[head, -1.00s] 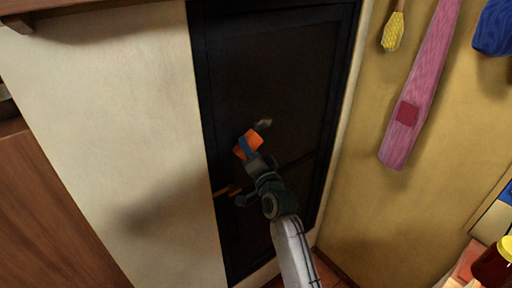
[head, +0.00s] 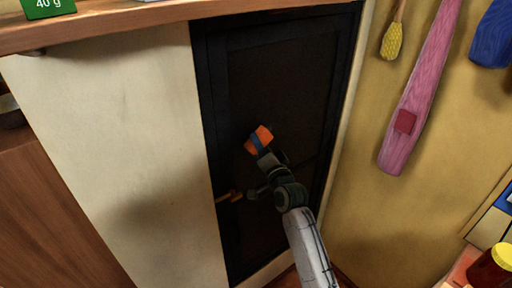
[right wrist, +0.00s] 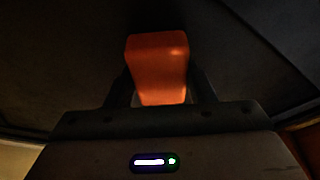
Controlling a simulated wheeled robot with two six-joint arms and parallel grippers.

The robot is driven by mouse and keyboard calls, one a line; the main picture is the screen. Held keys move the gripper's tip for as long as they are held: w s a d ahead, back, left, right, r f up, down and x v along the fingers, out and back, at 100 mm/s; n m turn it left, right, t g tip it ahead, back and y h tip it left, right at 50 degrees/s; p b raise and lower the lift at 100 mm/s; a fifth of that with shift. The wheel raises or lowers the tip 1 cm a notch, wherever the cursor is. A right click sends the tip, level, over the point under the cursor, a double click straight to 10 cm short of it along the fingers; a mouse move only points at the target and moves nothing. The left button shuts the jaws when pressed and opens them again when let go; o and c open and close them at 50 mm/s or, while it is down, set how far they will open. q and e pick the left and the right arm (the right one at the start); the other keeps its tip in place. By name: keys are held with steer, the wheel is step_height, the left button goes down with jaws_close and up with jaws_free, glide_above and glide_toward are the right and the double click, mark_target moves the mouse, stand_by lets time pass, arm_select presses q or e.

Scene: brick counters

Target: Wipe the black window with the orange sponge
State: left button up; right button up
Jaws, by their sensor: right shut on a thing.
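The black window (head: 290,80) is a tall dark framed panel in the middle of the head view, set between a cream wall and a yellow wall. My right gripper (head: 261,148) is in front of its middle, shut on the orange sponge (head: 259,138). The sponge also shows between the fingers in the right wrist view (right wrist: 157,65), with a dark surface behind it. I cannot tell whether the sponge touches the window. A pale smudge seen earlier on the window is not visible now. My left gripper is not in view.
An orange-brown handle (head: 230,196) sticks out at the window's left side. A wooden shelf (head: 120,27) runs along the top left. A pink hanging cloth (head: 420,90) and a yellow brush (head: 392,40) hang on the right wall. A yellow-lidded jar (head: 492,268) stands at lower right.

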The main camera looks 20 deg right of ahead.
mark_target(251, 149)
steer(key=shift+w+d+r, duration=0.15)
steer(key=shift+w+d, duration=0.1)
steer(key=shift+d, duration=0.35)
steer(key=shift+w+d, duration=0.3)
steer(key=shift+d, duration=0.5)
steer(key=shift+w+d, duration=0.3)
steer(key=shift+d, duration=0.55)
steer(key=shift+w+d, duration=0.3)
steer(key=shift+d, duration=0.5)
steer(key=shift+w+d, duration=0.1)
steer(key=shift+d, duration=0.3)
steer(key=shift+s+a, duration=0.2)
steer(key=shift+a, duration=0.5)
steer(key=shift+s+a+p, duration=0.3)
steer(key=shift+a+p, duration=0.05)
steer(key=shift+a, duration=0.5)
steer(key=shift+s+a+p, duration=0.3)
steer(key=shift+a, duration=0.5)
steer(key=a, duration=0.2)
steer(key=s+a, duration=0.1)
steer(key=a, duration=0.1)
steer(key=s+a, duration=0.1)
steer(key=shift+s+a, duration=0.1)
steer(key=shift+a, duration=0.3)
steer(key=shift+d, duration=0.2)
